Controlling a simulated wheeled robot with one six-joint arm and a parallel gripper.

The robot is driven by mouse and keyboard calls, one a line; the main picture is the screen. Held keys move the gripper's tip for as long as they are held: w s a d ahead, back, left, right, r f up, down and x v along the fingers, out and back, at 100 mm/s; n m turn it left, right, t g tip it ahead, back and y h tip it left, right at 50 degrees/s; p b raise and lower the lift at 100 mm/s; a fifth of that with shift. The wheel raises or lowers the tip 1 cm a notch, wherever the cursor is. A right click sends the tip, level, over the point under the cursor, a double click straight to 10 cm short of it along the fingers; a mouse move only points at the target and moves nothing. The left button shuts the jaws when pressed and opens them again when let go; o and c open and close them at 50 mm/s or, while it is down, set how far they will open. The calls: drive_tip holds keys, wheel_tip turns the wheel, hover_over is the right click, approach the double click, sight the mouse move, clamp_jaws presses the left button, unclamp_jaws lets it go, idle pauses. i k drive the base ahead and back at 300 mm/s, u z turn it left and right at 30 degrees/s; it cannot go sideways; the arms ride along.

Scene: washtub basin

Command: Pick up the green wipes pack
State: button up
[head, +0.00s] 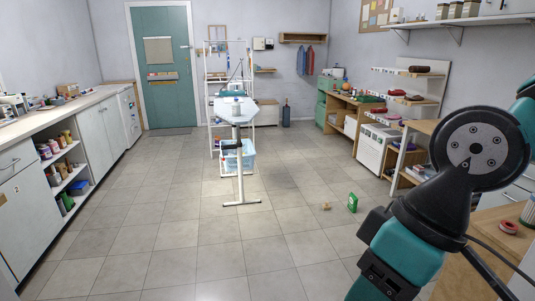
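A small green pack (352,203) stands on the tiled floor right of the middle in the head view. It has a pale patch on its front and looks like the wipes pack, but its print is too small to read. My arm fills the lower right of the view, near the pack in the picture. My gripper's fingers do not show.
A small tan object (327,206) lies on the floor just left of the green pack. A narrow ironing-board-like stand (240,185) with a blue basket (238,155) behind it is mid-room. Counters (60,122) line the left. A wooden bench (490,240) is at lower right. The central floor is open.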

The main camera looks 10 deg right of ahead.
sight(353, 200)
drive_tip(key=z, duration=0.15)
drive_tip(key=i, duration=2.05)
drive_tip(key=z, duration=0.3)
drive_tip(key=i, duration=3.05)
drive_tip(key=z, duration=0.15)
